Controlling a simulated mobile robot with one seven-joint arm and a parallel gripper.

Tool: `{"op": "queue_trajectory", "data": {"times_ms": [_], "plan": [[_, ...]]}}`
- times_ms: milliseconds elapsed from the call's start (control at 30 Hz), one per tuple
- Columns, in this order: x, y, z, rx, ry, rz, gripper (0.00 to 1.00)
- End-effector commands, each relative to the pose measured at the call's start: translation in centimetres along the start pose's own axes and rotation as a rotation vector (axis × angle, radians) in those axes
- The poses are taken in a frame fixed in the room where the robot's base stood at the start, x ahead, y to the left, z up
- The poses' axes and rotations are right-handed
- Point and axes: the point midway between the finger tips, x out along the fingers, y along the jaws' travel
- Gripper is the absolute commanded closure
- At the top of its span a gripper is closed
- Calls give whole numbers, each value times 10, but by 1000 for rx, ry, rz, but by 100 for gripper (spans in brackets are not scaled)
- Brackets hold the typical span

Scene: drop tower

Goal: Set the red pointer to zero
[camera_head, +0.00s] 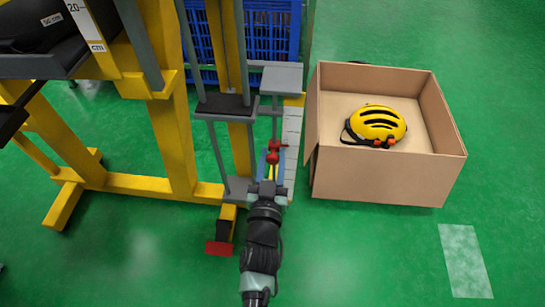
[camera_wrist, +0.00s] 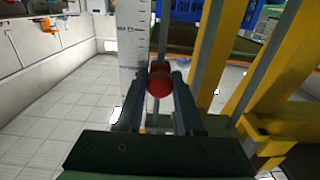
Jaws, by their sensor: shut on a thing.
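The red pointer (camera_head: 273,151) is a small red piece on a thin vertical rod at the drop tower, beside a white scale strip (camera_head: 291,140). In the wrist view its round red knob (camera_wrist: 160,83) sits between the two fingers of my gripper (camera_wrist: 158,88). My gripper also shows in the head view (camera_head: 270,170), reaching up to the pointer from below. It is shut on the red pointer. In the wrist view the scale (camera_wrist: 133,35) stands upright just left of the pointer; its markings are too small to read with certainty.
A cardboard box (camera_head: 390,178) with a yellow helmet (camera_head: 378,122) stands right of the tower. Yellow frame posts (camera_head: 170,110) and grey rails (camera_head: 218,150) are close on the left. A blue crate (camera_head: 270,35) is behind. Green floor is clear at the lower right.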

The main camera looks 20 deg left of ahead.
Motion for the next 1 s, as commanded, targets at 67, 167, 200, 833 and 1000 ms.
{"op": "queue_trajectory", "data": {"times_ms": [67,167,200,833,1000], "plan": [[0,0,0,0,0,0,100],[0,0,0,0,0,0,100],[0,0,0,0,0,0,100],[0,0,0,0,-1,0,100],[0,0,-7,0,-1,0,100]]}}
